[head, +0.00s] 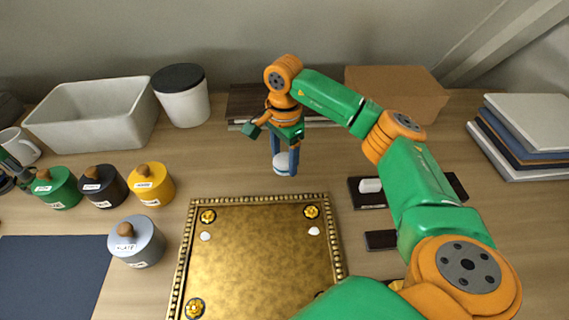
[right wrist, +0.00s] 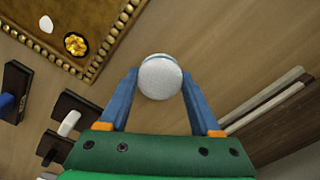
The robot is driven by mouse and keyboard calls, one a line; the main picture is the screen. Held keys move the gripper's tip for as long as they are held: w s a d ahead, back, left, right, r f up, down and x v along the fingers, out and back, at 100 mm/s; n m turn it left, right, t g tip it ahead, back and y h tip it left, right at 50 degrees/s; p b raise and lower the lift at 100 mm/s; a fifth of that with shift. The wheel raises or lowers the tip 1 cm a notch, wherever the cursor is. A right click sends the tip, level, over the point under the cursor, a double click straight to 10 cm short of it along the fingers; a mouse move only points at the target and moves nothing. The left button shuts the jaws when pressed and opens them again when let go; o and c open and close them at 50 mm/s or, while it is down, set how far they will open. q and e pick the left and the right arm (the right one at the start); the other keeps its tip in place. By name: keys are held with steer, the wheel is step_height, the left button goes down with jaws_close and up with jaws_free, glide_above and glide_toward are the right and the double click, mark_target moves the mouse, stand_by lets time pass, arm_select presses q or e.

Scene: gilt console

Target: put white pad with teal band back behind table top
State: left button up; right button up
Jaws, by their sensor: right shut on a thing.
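My right gripper (head: 285,168) is shut on the white pad with a teal band (head: 283,164), its blue fingers on either side of the pad. In the right wrist view the pad's round white face (right wrist: 160,78) shows between the fingertips (right wrist: 160,82). The gilt table top (head: 262,262) has a beaded rim and gold rosettes. The pad is beyond its far edge, over bare wood; I cannot tell whether it touches the wood. A green and dark part of what looks like my left arm and gripper (head: 10,178) shows at the left edge; its jaws are unclear.
Two small white pieces (head: 206,236) lie on the gilt top. Several lidded jars, such as the yellow one (head: 158,191), stand left. A white bin (head: 95,118), a black-lidded canister (head: 182,100) and books (head: 245,105) are behind. Dark blocks (head: 380,240) lie right.

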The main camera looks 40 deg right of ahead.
mark_target(284, 158)
step_height(284, 158, down, 3)
steer(key=shift+d+r+p, duration=0.1)
steer(key=shift+r+p, duration=0.05)
steer(key=shift+p, duration=0.5)
steer(key=shift+w+f, duration=0.1)
steer(key=shift+f, duration=0.4)
steer(key=o, duration=1.3)
steer(key=shift+r, duration=0.5)
step_height(284, 158, up, 11)
steer(key=shift+r+b, duration=0.2)
steer(key=shift+b, duration=0.45)
